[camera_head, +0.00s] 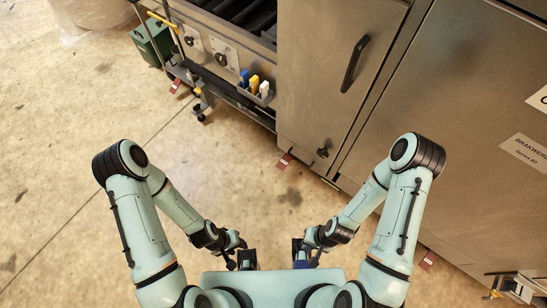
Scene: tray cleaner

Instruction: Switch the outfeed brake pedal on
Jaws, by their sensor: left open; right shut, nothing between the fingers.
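I cannot tell for certain which part is the outfeed brake pedal. Small red plates show low along the machine: one at the upper left (175,86), one below the cabinet door (284,161) and one at the lower right (428,259). My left gripper (247,259) is open and empty, close in front of my body. My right gripper (299,254) is shut and empty beside it, to the right. Both are well apart from the machine.
A steel cabinet door (325,75) with a black handle (354,63) stands at top centre. Left of it are a roller conveyor (247,12), two dial panels, a small bin (256,92) with coloured items, and a green box (152,42). The concrete floor (60,130) at left is clear.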

